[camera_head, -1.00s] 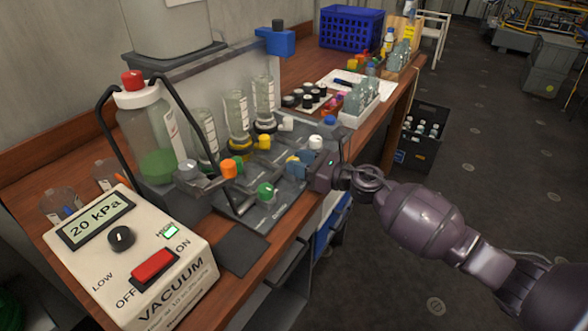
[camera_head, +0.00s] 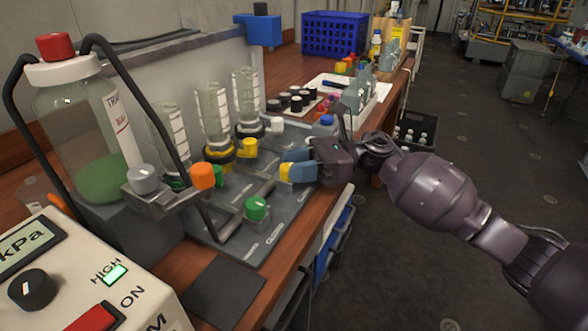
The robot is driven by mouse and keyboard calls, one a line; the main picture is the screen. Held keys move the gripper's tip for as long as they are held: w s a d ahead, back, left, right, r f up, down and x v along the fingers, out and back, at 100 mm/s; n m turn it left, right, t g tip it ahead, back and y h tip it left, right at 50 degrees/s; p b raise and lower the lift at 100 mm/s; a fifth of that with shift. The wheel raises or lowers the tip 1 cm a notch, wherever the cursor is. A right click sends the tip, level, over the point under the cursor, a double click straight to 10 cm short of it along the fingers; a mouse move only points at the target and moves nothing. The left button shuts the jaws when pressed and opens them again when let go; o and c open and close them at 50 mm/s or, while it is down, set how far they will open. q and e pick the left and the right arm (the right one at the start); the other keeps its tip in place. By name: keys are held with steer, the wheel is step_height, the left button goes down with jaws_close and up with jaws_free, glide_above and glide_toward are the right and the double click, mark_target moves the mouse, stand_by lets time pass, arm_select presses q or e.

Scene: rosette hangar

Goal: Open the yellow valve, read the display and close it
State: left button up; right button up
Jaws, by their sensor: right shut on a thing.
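My right gripper (camera_head: 299,167) reaches in from the right over the plate and is shut on a yellow knob (camera_head: 286,173), the yellow valve's front handle. Its blue fingers hide part of the knob, so its turn position is unclear. My left gripper is not in view.
A green knob (camera_head: 257,208) stands close in front of the gripper, with an orange knob (camera_head: 203,176) and grey knob (camera_head: 142,179) to the left. Glass funnels (camera_head: 212,118) stand behind. A blue knob (camera_head: 327,120) lies beyond.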

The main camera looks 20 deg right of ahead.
steer(key=shift+g, duration=0.4)
steer(key=o, duration=0.9)
steer(key=d, duration=0.7)
steer(key=s+d, duration=0.1)
steer(key=d, duration=0.2)
steer(key=shift+d, duration=0.35)
